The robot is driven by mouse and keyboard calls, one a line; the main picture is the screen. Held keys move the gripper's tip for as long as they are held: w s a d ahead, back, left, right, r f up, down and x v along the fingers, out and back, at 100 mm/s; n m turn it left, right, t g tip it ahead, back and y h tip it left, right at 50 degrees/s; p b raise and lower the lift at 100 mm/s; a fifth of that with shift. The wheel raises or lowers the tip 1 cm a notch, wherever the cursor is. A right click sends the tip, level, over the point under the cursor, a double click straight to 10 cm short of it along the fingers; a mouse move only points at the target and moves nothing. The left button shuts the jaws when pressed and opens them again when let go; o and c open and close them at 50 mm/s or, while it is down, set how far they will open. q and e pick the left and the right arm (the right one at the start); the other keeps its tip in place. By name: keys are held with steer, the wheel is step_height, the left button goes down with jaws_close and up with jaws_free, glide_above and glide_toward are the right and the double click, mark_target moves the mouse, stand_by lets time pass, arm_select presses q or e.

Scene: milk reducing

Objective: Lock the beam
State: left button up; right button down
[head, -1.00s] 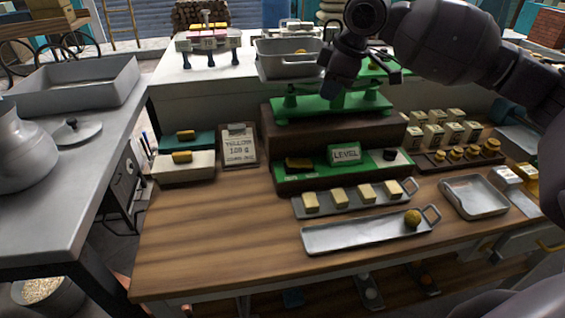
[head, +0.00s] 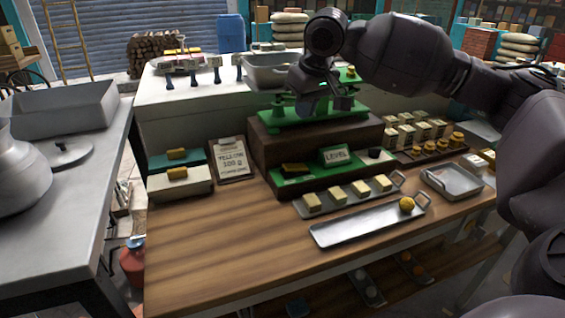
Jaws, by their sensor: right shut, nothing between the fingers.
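The green balance scale (head: 275,120) stands on a dark brown stepped stand (head: 262,150) at the back of the wooden counter. My right gripper (head: 328,108) is shut and empty, pointing down in front of the scale's upper part and hiding the beam's middle. I cannot tell whether it touches the scale. Below, a green strip carries a "LEVEL" sign (head: 336,155), a round black knob (head: 375,153) to its right and a dark block with a yellowish edge (head: 295,168) to its left. My left gripper is not in view.
A "YELLOW 100 g" clipboard (head: 232,160) stands left. The counter's left front is clear.

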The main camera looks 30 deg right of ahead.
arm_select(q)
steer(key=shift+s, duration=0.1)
arm_select(e)
steer(key=m, duration=0.3)
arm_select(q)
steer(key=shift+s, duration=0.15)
arm_select(e)
steer(key=b, duration=0.4)
glide_toward(289, 165)
steer(key=x, duration=0.5)
steer(key=shift+w+d+f, duration=0.15)
steer(key=shift+f, duration=0.6)
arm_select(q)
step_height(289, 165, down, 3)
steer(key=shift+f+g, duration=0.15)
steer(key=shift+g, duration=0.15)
arm_select(e)
steer(key=shift+f, duration=0.15)
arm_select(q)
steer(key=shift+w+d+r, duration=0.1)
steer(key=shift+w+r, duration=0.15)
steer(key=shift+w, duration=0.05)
